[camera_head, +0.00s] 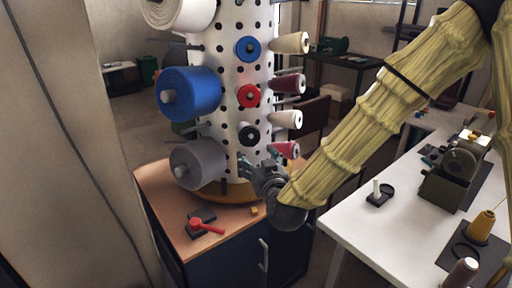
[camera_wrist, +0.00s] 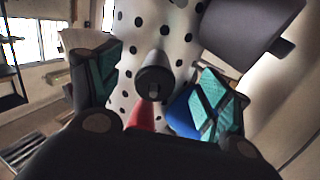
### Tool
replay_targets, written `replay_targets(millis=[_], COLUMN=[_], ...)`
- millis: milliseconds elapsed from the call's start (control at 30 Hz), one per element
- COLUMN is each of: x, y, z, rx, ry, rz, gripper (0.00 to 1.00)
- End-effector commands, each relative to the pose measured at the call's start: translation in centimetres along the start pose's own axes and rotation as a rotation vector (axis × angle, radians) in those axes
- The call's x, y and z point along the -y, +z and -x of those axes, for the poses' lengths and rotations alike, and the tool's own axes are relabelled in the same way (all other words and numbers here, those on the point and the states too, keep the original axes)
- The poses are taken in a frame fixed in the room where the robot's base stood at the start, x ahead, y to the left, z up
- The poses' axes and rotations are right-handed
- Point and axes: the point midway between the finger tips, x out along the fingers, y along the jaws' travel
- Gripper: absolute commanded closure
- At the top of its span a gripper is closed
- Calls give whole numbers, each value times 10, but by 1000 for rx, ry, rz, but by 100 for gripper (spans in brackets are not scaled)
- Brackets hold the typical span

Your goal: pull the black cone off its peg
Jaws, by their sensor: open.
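The black cone (camera_head: 248,134) sits on its peg on the white perforated column, below the red cone (camera_head: 248,96). In the wrist view the black cone (camera_wrist: 154,78) is seen nearly end-on, with the peg tip at its centre. My gripper (camera_head: 257,166) is open and empty, just below the cone in the head view. In the wrist view the teal-padded fingers of my gripper (camera_wrist: 155,88) stand wide apart to the cone's left and right, with gaps on both sides. I cannot tell how far the fingertips reach along the cone.
A large grey spool (camera_head: 197,163) and a large blue spool (camera_head: 189,91) stick out at the left. A maroon cone (camera_head: 286,150) and a white cone (camera_head: 286,119) stick out at the right. A wooden cabinet top (camera_head: 160,205) lies below, with a red-handled tool (camera_head: 205,227).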

Motion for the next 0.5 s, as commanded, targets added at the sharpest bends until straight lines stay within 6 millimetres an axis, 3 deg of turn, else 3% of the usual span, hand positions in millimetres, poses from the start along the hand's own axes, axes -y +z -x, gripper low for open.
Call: replay_targets(millis=[33,167,333,500], x=[2,4,4,4], y=[-15,-34,-40,-42], z=[-1,-3,-12,-34], rx=[-28,-65,-73,-73], ry=[2,6,7,7], rz=[2,9,10,9], gripper=[22,22,22,22])
